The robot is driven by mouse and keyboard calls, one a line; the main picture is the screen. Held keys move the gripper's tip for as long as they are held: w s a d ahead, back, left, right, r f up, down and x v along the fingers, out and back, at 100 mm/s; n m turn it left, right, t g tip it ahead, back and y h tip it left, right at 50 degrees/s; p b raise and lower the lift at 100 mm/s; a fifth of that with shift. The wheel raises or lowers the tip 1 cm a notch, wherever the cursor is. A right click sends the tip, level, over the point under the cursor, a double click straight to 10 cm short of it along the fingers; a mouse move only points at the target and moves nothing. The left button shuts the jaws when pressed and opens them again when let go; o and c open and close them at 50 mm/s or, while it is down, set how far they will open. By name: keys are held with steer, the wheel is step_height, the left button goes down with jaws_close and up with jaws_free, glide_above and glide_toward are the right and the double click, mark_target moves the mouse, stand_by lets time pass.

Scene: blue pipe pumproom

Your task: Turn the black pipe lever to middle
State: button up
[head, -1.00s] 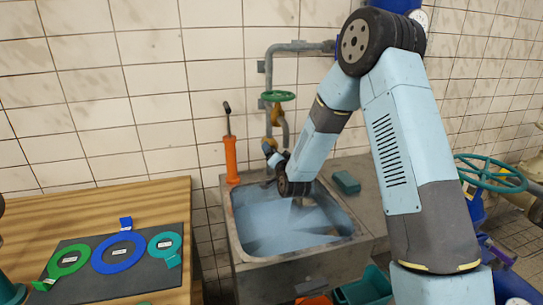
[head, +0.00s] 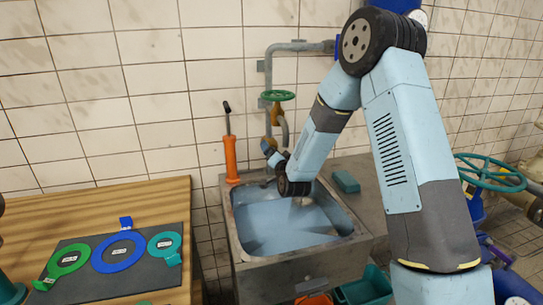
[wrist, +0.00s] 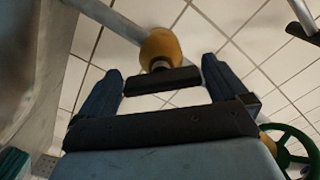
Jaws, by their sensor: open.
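The black pipe lever (wrist: 162,82) shows in the wrist view as a short dark bar on a yellow valve body (wrist: 160,48). My gripper (wrist: 162,67) is open, with one dark finger on each side of the lever. Gaps show between the lever and both fingers, so they do not seem to touch it. In the head view my gripper (head: 270,151) is small, above the back of the sink by the grey pipe. The lever cannot be made out there, close to my gripper.
The sink (head: 354,237) holds bluish water below my gripper. A green handwheel (head: 277,96) sits on the grey pipe (head: 268,66) above. An orange tool (head: 230,160) stands at the sink's left back corner, and a teal block (head: 346,182) lies right of the basin.

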steer(key=v, duration=1.4)
steer(key=shift+w, duration=0.1)
